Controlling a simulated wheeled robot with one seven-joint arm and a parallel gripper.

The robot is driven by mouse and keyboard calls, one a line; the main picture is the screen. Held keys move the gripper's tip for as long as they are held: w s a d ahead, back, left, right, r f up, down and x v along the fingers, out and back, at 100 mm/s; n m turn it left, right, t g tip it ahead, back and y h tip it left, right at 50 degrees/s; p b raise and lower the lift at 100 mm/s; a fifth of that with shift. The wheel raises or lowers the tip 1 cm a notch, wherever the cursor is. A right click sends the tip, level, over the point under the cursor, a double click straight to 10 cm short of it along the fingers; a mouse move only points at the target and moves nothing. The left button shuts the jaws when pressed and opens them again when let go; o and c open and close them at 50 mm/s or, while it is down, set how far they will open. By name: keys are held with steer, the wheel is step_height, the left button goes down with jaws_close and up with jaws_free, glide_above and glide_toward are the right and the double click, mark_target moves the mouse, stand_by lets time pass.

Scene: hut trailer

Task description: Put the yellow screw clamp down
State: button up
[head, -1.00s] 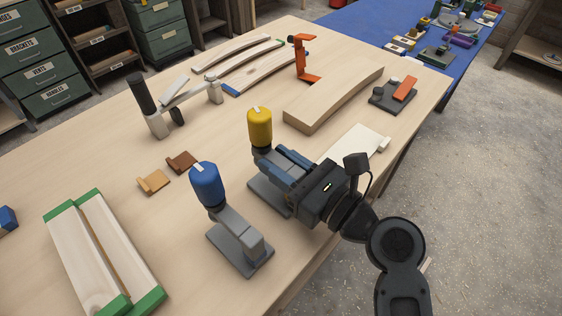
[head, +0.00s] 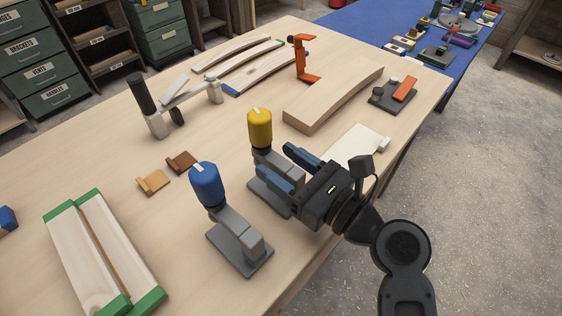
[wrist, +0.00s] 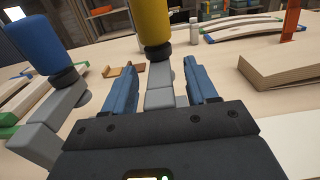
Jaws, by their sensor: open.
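The yellow screw clamp (head: 260,128) stands upright on the wooden table, its grey base (head: 268,194) flat on the top. My gripper (head: 281,167) is open, with its two blue fingers on either side of the clamp's grey body and clear space between. In the wrist view the yellow handle (wrist: 152,22) rises between and beyond the open fingers (wrist: 160,85). Part of the clamp's base is hidden behind my gripper in the head view.
A blue-handled clamp (head: 207,186) stands close by on the left. A white sheet (head: 350,145) and a curved wooden block (head: 330,100) lie to the right and behind. Two small brown blocks (head: 154,182) lie left. The table's front edge is near.

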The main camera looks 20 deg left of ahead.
steer(key=b+v, duration=0.1)
steer(key=v, duration=1)
steer(key=shift+s+d+f, duration=0.1)
steer(key=shift+d, duration=0.05)
steer(key=s+d+f+n+t+h, duration=0.7)
steer(key=s+d+f+h, duration=0.55)
steer(key=d, duration=0.35)
steer(key=s+d+r+n+t+h, duration=0.1)
steer(key=s+d+r+n+h, duration=0.1)
steer(key=s+r+n, duration=0.3)
steer(key=s+d+r+n+t+h, duration=0.1)
steer(key=s+d+r+n+h, duration=0.1)
steer(key=s+d+r+n, duration=0.3)
steer(key=s+r+n, duration=0.1)
steer(key=s+n, duration=0.3)
steer(key=shift+s+d+n, duration=0.25)
steer(key=shift+n, duration=0.15)
